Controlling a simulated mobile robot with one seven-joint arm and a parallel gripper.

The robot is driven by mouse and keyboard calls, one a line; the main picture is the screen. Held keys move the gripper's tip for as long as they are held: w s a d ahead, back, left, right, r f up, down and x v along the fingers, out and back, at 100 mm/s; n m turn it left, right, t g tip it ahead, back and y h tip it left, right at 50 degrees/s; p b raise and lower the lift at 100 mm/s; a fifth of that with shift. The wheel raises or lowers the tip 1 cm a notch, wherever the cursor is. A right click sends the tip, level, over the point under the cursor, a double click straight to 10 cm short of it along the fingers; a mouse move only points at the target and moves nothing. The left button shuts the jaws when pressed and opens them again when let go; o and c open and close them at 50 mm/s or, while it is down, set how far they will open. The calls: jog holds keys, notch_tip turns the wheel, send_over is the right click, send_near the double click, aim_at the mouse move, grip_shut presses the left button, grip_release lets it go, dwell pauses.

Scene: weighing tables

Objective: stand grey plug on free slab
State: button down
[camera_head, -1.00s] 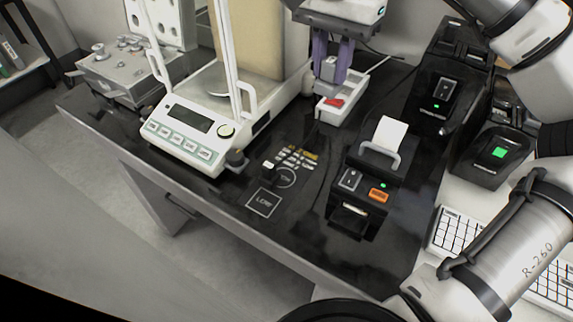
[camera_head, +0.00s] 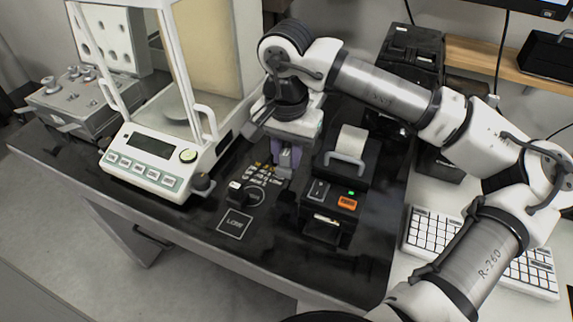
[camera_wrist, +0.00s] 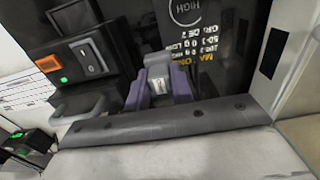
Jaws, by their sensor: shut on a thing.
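My gripper (camera_head: 289,160) with purple fingers is shut on a grey plug (camera_wrist: 157,62). The plug shows between the fingers in the wrist view, with a pale label on it; in the head view its lower end (camera_head: 284,172) just shows. The gripper is over the black bench, between the HIGH circle (camera_head: 255,196) and the small printer; I cannot tell how high. The circle also shows in the wrist view (camera_wrist: 186,8). A square outline marked LOW (camera_head: 235,223) is bare. A dark plug-like piece with a white top (camera_head: 236,193) stands at the circle's left edge.
A balance (camera_head: 150,160) with an open-looking glass housing stands left. The small printer (camera_head: 325,215) with an orange button is close right of my gripper. Keyboards (camera_head: 430,235) lie further right. The front of the bench (camera_head: 270,255) is clear.

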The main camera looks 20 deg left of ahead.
aim_at(287, 167)
jog(key=shift+f, duration=1.9)
jog(key=shift+f, duration=0.25)
jog(key=c, duration=1.2)
grip_release()
jog(key=shift+r, duration=0.1)
jog(key=shift+r, duration=0.15)
notch_tip(287, 167, up, 12)
jog(key=shift+r+b, duration=0.1)
jog(key=shift+b, duration=0.2)
